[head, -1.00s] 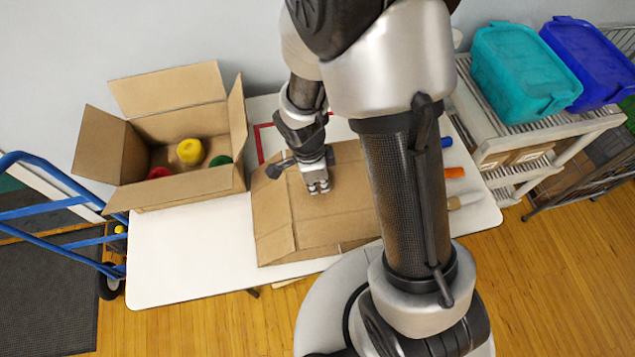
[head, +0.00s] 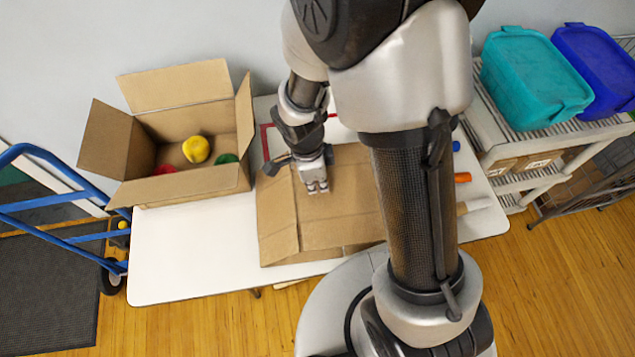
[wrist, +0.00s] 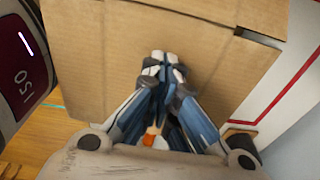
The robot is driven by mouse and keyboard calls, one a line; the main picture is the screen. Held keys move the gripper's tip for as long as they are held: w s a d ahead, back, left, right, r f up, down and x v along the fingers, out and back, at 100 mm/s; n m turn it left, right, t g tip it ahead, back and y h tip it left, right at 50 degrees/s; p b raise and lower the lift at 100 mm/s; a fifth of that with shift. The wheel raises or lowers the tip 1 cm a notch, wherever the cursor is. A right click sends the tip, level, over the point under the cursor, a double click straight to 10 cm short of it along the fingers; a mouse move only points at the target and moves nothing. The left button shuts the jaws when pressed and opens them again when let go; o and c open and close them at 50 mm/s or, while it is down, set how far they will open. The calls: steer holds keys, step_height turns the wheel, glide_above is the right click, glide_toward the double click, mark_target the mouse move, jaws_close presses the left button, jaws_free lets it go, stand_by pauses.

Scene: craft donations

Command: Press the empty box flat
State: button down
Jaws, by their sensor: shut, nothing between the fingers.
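The empty brown cardboard box (head: 335,225) lies low and largely collapsed on the white table, with a creased flap at its left side. Its cardboard also fills much of the wrist view (wrist: 85,30). My gripper (head: 317,188) points down with its fingers shut and empty, at the upper left part of the box. In the wrist view the closed fingertips (wrist: 160,60) are against or just above the cardboard; I cannot tell which. My arm hides the right part of the box.
An open cardboard box (head: 190,185) at the left holds yellow, red and green items. The white table (head: 180,250) is clear at front left. Orange and blue items lie at its right end. A shelf (head: 520,135) with teal (head: 530,75) and blue bins stands right; a blue hand truck (head: 60,170) stands left.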

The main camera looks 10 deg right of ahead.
mark_target(329, 192)
steer(key=shift+f, duration=0.1)
steer(key=shift+d+f+b, duration=0.6)
steer(key=shift+f+b, duration=0.25)
steer(key=shift+b, duration=0.2)
steer(key=shift+s+d+f+b, duration=0.1)
steer(key=shift+d+f+b, duration=0.3)
steer(key=shift+f+b, duration=0.5)
steer(key=shift+d+f+b, duration=0.35)
steer(key=shift+d+f, duration=0.1)
steer(key=shift+f, duration=0.05)
steer(key=shift+d+f, duration=0.15)
steer(key=shift+f, duration=0.45)
